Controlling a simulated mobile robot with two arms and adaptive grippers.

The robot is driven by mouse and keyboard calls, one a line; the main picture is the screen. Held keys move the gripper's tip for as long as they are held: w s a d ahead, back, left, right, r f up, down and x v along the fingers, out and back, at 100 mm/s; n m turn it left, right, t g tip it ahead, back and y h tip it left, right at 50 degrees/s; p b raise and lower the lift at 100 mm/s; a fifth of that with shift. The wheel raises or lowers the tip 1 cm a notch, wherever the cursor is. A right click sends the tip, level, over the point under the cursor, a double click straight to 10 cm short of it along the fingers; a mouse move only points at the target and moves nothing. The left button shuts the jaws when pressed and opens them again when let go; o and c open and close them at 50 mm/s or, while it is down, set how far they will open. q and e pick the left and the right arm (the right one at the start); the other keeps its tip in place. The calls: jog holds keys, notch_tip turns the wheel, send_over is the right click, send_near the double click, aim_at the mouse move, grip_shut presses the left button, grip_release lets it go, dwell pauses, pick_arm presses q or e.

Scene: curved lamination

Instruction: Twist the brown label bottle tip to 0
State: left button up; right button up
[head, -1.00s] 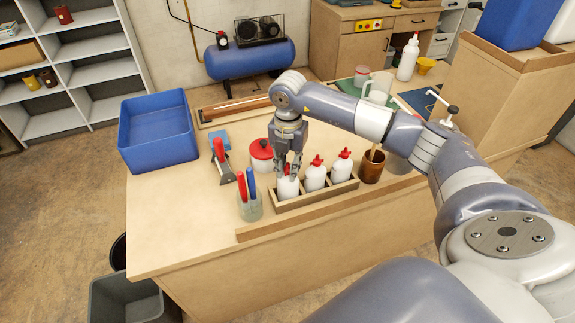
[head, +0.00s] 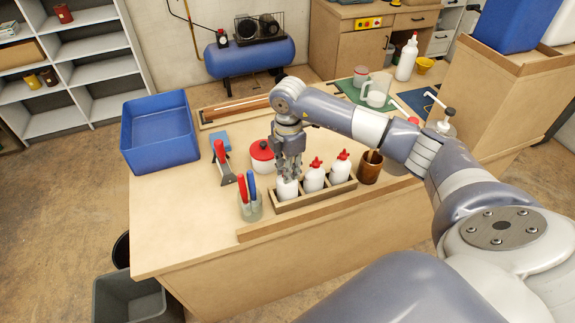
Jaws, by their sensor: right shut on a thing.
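Three white bottles stand upright in a row in a wooden holder (head: 318,197) on the workbench. The left bottle (head: 286,190) is under my right gripper (head: 289,176), whose fingers are closed around its top. Its tip is hidden by the fingers. The middle bottle (head: 313,180) and the right bottle (head: 341,170) have red tips and stand free. Labels are too small to read, and no brown label can be made out. My left gripper is not in view.
A jar with red and blue handled tools (head: 250,208) stands just left of the holder. A red-lidded pot (head: 261,156) is behind it. A brown cup (head: 370,167) stands at the right. A blue bin (head: 158,135) is at the bench's left, with bare bench in front.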

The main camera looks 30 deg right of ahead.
jog(key=shift+s+a+f+m, duration=0.15)
jog(key=shift+f+m, duration=0.15)
jog(key=shift+m, duration=0.2)
jog(key=m+p, duration=0.1)
jog(key=m, duration=0.1)
jog(key=shift+r+m, duration=0.15)
jog(key=shift+m, duration=0.15)
jog(key=shift+m+p, duration=0.6)
jog(key=shift+m, duration=0.5)
